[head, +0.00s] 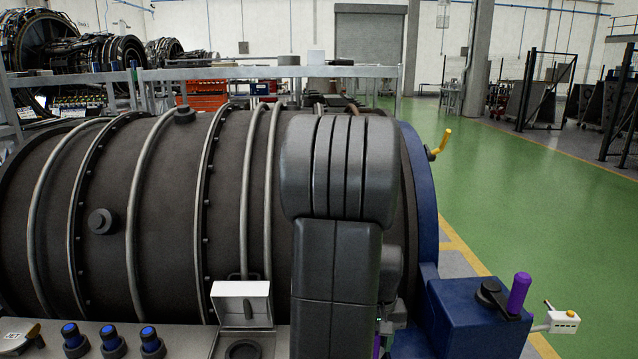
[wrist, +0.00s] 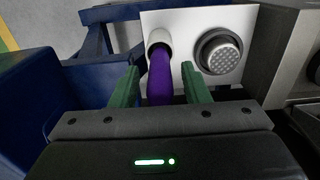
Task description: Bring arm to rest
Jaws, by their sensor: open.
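My gripper (wrist: 161,74) shows in the wrist view with its two green fingers apart. A purple rounded piece (wrist: 160,80) stands between the fingers, with a visible gap on each side. Its far end meets a round opening in a white plate (wrist: 185,20). Its near end is hidden behind the gripper body. In the head view my dark arm rises in front of the engine and covers part of it. The gripper itself is mostly hidden there behind or below the arm.
A dark ribbed engine casing (head: 165,190) fills the left and middle of the head view. A blue stand (head: 470,315) with a purple-handled lever (head: 519,293) is at the right. A round grey connector (wrist: 219,53) sits beside the purple piece. Green floor (head: 500,200) lies open at right.

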